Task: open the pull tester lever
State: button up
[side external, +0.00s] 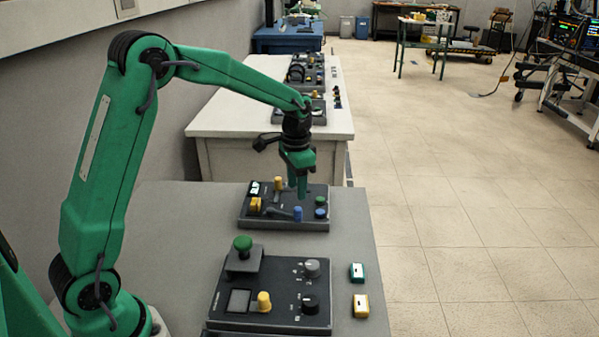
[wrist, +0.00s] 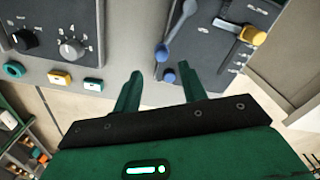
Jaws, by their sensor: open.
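The pull tester appears to be the dark panel (side external: 270,222) at the far end of the near bench. A grey lever arm (side external: 280,210) with a blue knob (side external: 297,213) lies low across it. In the wrist view the lever arm (wrist: 181,28) slants down to its blue knob (wrist: 162,52). My gripper (side external: 297,191) is open and empty above the panel, pointing down. In the wrist view its fingers (wrist: 160,78) are spread, with the lever knob just beyond their tips. I see no contact with the lever.
A yellow-ended grey bar (wrist: 238,30), a yellow knob (side external: 279,184) and green and blue buttons (side external: 320,207) share the panel. A second panel (side external: 272,290) with a green-topped post (side external: 243,245) stands nearer. Teal (side external: 356,272) and yellow (side external: 360,305) blocks lie on the bench.

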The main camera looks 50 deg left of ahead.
aim_at(297, 209)
jog(key=shift+w+f, duration=0.2)
jog(key=shift+f, duration=0.15)
jog(key=shift+f, duration=3.9)
jog(key=shift+s, duration=0.15)
grip_shut()
